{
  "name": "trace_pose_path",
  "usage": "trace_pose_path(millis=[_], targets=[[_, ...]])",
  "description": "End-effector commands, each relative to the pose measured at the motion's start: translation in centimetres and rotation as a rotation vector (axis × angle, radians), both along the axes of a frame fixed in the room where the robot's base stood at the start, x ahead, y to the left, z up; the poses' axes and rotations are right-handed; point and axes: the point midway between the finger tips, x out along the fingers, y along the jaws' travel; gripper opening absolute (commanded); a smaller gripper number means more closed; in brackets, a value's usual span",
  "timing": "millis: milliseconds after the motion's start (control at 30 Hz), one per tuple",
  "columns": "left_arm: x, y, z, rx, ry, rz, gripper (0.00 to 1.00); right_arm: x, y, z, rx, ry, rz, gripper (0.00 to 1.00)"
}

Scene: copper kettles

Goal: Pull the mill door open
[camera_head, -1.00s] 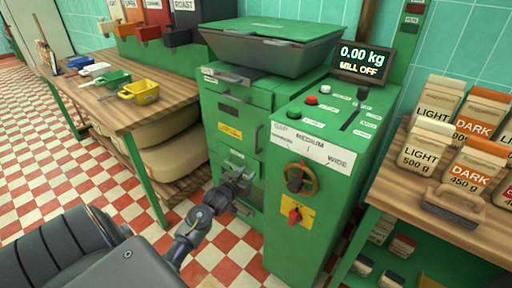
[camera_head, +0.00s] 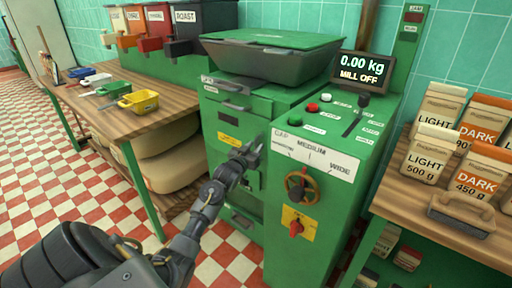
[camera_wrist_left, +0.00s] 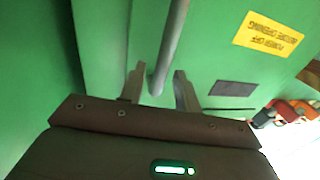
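The green mill stands in the middle of the head view. Its front door (camera_head: 213,124) looks closed and carries a yellow warning label (camera_head: 228,139), which also shows in the left wrist view (camera_wrist_left: 268,34). My left gripper (camera_head: 256,148) is at the right side of the door and hides its handle in the head view. In the left wrist view the grey upright bar handle (camera_wrist_left: 173,40) reaches down between the two fingers of my left gripper (camera_wrist_left: 159,73). The fingers are apart, one on each side of the bar. My right gripper is not in view.
A wooden table (camera_head: 165,116) with colored scoops stands left of the mill. A shelf (camera_head: 398,192) with coffee bags stands to the right. A wheel (camera_head: 299,185) and red knob (camera_head: 296,228) stick out from the mill's right panel. Checkered floor in front is open.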

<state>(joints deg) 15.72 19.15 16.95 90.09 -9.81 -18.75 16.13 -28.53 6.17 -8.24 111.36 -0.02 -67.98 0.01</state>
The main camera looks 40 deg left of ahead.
Motion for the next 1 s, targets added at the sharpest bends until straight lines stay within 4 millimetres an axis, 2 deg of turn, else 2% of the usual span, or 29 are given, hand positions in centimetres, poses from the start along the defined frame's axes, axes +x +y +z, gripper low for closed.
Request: trace_pose_path(millis=[200, 467, 567, 733, 1000], targets=[[1.6, 0.4, 0.0, 0.0, 0.001, 0.001, 0.32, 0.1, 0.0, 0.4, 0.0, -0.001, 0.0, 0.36], [1.8, 0.4, 0.0, 0.001, 0.001, 0.0, 0.32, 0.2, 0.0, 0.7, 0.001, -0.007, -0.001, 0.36], [1.8, 0.4, 0.0, 0.001, 0.001, 0.0, 0.23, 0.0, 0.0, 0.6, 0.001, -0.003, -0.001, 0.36], [1.7, 0.4, 0.0, 0.001, 0.001, 0.0, 0.01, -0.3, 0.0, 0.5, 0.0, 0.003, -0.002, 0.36], [1.7, 0.4, 0.0, 0.001, 0.001, 0.0, 0.0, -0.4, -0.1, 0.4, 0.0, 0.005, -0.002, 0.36]])
